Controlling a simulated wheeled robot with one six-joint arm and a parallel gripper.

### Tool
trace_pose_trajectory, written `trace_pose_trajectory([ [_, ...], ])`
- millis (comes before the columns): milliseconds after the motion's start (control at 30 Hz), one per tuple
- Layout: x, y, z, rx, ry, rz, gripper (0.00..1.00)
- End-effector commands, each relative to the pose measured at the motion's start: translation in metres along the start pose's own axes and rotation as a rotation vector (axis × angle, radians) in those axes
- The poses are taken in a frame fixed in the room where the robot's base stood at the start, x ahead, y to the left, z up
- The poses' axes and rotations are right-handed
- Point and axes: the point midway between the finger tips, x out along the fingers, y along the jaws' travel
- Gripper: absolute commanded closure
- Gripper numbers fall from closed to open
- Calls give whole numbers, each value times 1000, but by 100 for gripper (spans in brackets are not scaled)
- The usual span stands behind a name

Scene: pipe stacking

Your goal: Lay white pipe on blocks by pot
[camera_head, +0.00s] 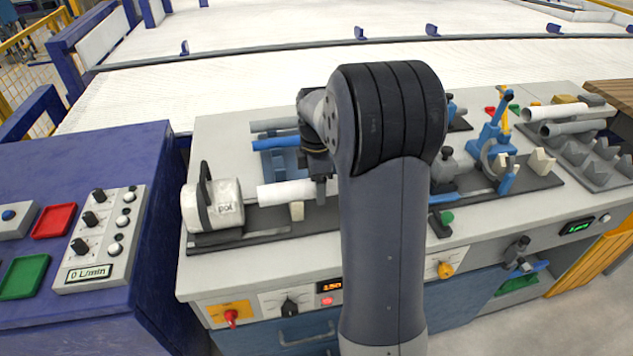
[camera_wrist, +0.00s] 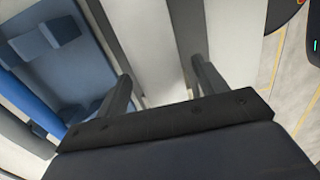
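My arm hides the pipe's right end and any block there.
A blue pipe (camera_head: 276,143) and a grey pipe (camera_head: 272,125) lie behind on a rack. A blue clamp tool (camera_head: 490,140) stands on the right of the bench. A far-right rack (camera_head: 580,150) holds more pipes. A blue console (camera_head: 75,275) stands left.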

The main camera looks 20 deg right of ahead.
Motion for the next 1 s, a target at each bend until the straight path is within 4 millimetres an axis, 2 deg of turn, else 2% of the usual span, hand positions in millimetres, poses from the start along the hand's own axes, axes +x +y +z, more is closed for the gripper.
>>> trace_pose_trajectory([
  [233, 0, 0, 0, 0, 0, -1, 30],
  [367, -9, 0, 0, 0, 0, 1, 30],
  [800, -90, 0, 0, 0, 0, 3, 30],
  [1000, -107, 0, 0, 0, 0, 0, 30],
])
